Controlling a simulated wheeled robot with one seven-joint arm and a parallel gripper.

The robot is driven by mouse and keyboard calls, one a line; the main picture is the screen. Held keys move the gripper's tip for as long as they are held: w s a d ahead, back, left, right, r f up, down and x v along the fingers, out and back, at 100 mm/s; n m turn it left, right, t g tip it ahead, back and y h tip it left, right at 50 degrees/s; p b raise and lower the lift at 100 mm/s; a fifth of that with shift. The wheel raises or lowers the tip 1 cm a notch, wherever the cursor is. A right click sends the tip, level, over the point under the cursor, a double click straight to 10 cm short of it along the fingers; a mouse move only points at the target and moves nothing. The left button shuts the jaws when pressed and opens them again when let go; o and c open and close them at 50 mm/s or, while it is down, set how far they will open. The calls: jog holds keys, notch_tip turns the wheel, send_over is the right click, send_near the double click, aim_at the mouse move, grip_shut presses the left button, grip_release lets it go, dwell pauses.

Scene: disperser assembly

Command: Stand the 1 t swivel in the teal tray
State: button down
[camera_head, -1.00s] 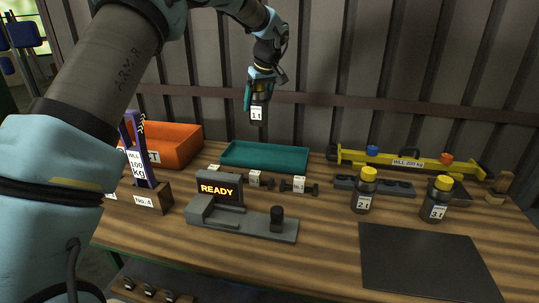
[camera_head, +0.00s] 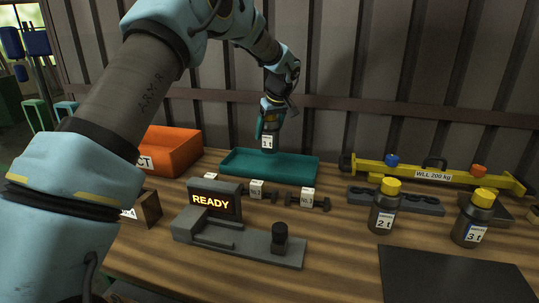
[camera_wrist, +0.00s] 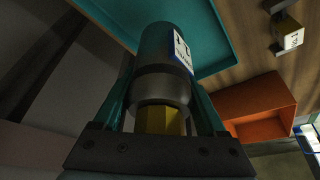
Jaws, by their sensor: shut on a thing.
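The 1 t swivel (camera_head: 268,143) is a dark cylinder with a white "1 t" label. My gripper (camera_head: 270,124) is shut on it and holds it upright. In the head view it hangs at the teal tray (camera_head: 240,168), over or just inside the tray's back part; I cannot tell whether its lower end touches the floor. In the wrist view the swivel (camera_wrist: 165,60) sits between my fingers, with its yellow cap near the palm and the teal tray (camera_wrist: 208,40) beyond it. The tray looks empty otherwise.
An orange bin (camera_head: 172,150) stands left of the tray. In front are small labelled blocks (camera_head: 257,189) and a "READY" device (camera_head: 213,202). The 2 t (camera_head: 383,212) and 3 t (camera_head: 472,225) swivels stand at right, near a yellow beam (camera_head: 430,175). A ribbed wall is behind.

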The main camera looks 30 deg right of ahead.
aim_at(274, 128)
jog(key=shift+f+p, duration=0.7)
jog(key=shift+f, duration=2.4)
jog(key=shift+f, duration=0.1)
grip_release()
jog(key=shift+f, duration=0.1)
jog(key=b+v, duration=0.2)
jog(key=v, duration=1)
jog(key=shift+b, duration=0.4)
jog(key=shift+s, duration=0.1)
